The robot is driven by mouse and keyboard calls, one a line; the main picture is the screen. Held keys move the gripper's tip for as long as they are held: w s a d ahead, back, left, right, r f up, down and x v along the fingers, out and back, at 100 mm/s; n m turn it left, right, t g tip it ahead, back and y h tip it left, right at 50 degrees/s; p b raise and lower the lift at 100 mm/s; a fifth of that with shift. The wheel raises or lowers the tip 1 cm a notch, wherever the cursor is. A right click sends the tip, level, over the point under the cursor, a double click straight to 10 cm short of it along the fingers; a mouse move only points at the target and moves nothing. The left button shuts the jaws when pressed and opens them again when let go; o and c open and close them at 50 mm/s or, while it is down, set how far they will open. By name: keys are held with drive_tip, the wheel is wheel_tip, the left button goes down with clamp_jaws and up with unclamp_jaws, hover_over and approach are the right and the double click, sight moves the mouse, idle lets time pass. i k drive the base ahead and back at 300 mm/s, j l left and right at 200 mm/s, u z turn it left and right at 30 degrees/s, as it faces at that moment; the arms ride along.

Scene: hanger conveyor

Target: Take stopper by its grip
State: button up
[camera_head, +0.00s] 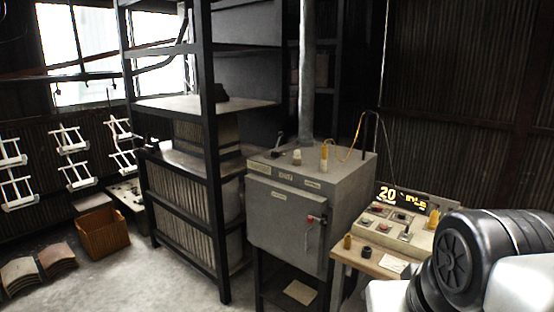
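A grey metal cabinet (262,218) stands in the middle on a dark stand. On its top is a small pale plug-like piece (297,157), the likely stopper, though it is too small to make out its grip. Right beside it stands a yellow upright piece (324,158) with a yellow cord looping from it. A small dark handle-like part (279,142) sits towards the back of the top. My gripper is out of view; only my black and white arm parts show at the lower right, apart from the cabinet.
A control panel (385,226) with a lit "20" display stands on a wooden table right of the cabinet. A yellow piece (347,241) and a black knob-like piece (367,250) stand there. A dark shelf rack (213,165) and a vertical pipe (306,80) rise close behind the cabinet.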

sight(297, 155)
drive_tip(key=u, duration=0.2)
drive_tip(key=i+j, duration=0.4)
drive_tip(key=i, duration=0.25)
drive_tip(key=i+j+z, duration=0.15)
drive_tip(key=i+j, duration=0.25)
drive_tip(key=i, duration=0.25)
drive_tip(key=i+j, duration=0.45)
drive_tip(key=i, duration=0.15)
drive_tip(key=z, duration=0.05)
